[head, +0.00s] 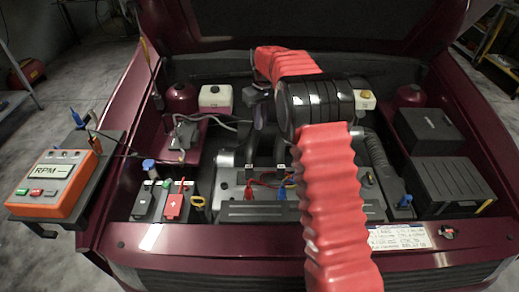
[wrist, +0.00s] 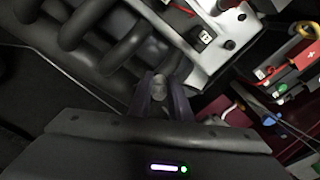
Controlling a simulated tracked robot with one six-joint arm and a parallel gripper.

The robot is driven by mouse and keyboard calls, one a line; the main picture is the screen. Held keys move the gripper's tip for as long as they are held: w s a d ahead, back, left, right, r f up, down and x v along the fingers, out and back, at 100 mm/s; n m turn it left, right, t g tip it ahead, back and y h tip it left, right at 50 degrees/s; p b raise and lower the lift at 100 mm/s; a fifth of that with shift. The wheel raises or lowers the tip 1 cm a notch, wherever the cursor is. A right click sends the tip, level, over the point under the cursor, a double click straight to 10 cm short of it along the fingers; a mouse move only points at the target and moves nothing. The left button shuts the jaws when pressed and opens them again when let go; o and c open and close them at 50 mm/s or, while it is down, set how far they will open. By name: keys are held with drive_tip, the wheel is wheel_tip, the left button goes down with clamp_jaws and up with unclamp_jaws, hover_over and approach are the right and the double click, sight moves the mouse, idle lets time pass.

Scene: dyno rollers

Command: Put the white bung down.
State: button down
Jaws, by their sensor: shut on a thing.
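My gripper (wrist: 159,90) is at the middle of the wrist view, with two dark purple fingers pointing up the picture. It is shut on a small pale grey-white round piece between the fingertips, which looks like the white bung (wrist: 158,83). Thick black curved pipes (wrist: 85,30) lie beyond the fingertips; I cannot tell whether the bung touches them. In the head view my gripper (head: 257,112) shows only as a dark purple shape left of my arm's black joint. The bung cannot be made out there.
A pale engine cover (wrist: 205,40) lies up and right of the fingers. A battery with a red terminal cover (head: 173,204) stands front left in the bay. A white reservoir (head: 215,97) stands at the back. An orange RPM meter (head: 54,184) sits on a side shelf.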

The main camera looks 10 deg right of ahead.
sight(261, 128)
drive_tip(key=shift+f, duration=2.5)
drive_tip(key=shift+f, duration=2.5)
drive_tip(key=shift+f, duration=0.1)
drive_tip(key=c, duration=1.6)
unclamp_jaws()
drive_tip(key=shift+c, duration=0.2)
wheel_tip(261, 128, up, 12)
drive_tip(key=shift+s+d, duration=0.15)
drive_tip(key=shift+s, duration=0.25)
